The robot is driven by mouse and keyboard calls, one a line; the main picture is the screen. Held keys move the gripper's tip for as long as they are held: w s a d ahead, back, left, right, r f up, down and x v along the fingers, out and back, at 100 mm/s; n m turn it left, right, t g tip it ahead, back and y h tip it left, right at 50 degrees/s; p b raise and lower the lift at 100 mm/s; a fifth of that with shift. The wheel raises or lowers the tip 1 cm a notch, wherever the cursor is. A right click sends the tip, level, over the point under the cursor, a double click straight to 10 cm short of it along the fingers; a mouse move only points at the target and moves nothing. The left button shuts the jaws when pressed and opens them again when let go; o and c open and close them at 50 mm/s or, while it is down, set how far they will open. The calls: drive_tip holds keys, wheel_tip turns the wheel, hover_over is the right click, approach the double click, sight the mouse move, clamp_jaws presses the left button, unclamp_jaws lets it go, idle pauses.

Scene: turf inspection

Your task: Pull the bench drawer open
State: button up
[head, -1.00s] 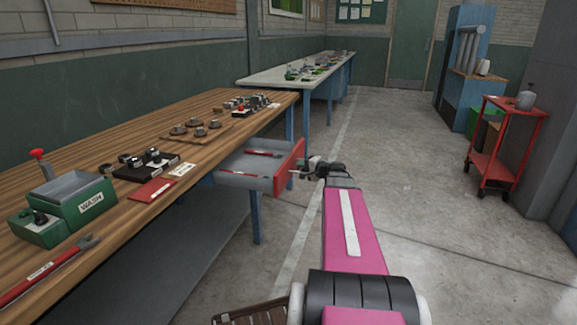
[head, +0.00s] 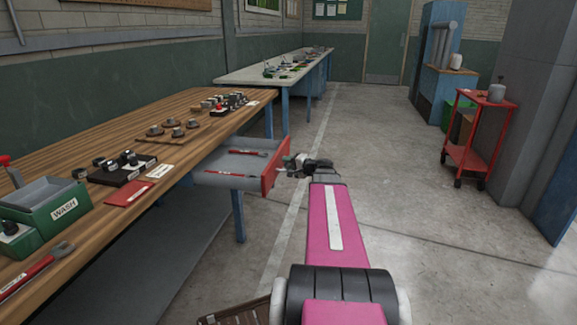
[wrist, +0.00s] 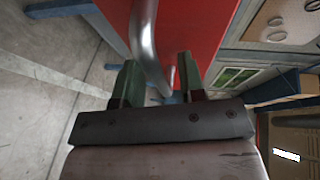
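The bench drawer (head: 232,178) is a grey tray with a red front (head: 275,166), standing well out from under the wooden bench. My gripper (head: 291,163) is at its front, at the end of my pink arm. In the wrist view the red front (wrist: 200,25) fills the upper middle. The silver bar handle (wrist: 145,40) passes between the two green fingers of my gripper (wrist: 155,78).
The wooden bench (head: 100,205) holds a green WASH box (head: 62,212), a red wrench (head: 35,270) and several small parts. A pale-topped bench (head: 240,73) stands behind. A red trolley (head: 487,105) stands at right. The floor between is clear.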

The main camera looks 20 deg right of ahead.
drive_tip(key=v, duration=1.1)
idle(0.4)
